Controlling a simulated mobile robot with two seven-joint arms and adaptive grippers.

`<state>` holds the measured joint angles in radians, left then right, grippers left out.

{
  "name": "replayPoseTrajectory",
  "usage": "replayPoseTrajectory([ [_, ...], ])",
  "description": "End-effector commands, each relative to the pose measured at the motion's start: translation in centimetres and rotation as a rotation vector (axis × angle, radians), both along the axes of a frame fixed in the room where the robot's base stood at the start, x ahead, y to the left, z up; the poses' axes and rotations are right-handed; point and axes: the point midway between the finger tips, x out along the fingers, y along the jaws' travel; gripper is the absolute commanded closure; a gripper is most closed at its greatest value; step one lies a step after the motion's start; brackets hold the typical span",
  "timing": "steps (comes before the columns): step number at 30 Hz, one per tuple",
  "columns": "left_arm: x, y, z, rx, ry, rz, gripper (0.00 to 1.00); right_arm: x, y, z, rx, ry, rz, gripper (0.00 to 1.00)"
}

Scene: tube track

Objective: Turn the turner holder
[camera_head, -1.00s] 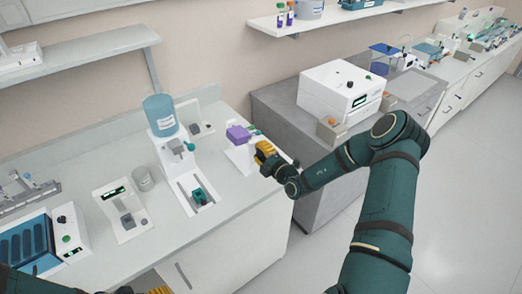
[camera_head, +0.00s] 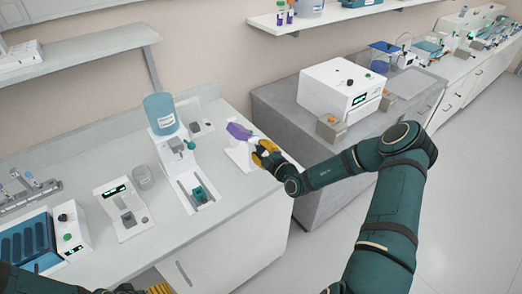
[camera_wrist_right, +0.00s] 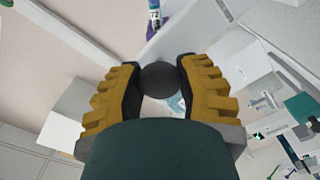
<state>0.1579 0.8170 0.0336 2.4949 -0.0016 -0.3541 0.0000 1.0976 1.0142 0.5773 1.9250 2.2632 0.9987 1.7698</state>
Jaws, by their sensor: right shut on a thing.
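The turner is a white stand (camera_head: 243,158) at the right end of the left bench, and its purple holder (camera_head: 239,132) sits on top, tilted. My right gripper (camera_head: 264,150) is at the stand's right side. In the right wrist view its yellow fingers (camera_wrist_right: 160,78) are shut on a round dark knob (camera_wrist_right: 160,75). A purple part with a labelled tube shows beyond the knob at the top of that view (camera_wrist_right: 180,18). My left gripper (camera_head: 158,289) shows only as yellow finger parts at the bottom edge, mostly cut off.
A white device with a blue container (camera_head: 160,112) stands left of the turner. A white box machine (camera_head: 338,88) stands on the grey bench at right.

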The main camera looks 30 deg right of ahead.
Motion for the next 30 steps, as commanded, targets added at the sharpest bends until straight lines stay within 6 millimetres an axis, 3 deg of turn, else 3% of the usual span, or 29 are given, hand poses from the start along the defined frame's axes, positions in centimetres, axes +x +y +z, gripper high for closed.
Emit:
replayPoseTrajectory([
  [18,0.00,0.00,0.00,0.000,0.000,0.000,0.32,-0.06,-0.02,-0.08,0.292,0.024,-0.002,1.00],
  [30,0.00,0.00,0.00,0.000,0.000,0.000,0.32,-0.04,0.02,-0.08,0.393,0.032,0.000,1.00],
])
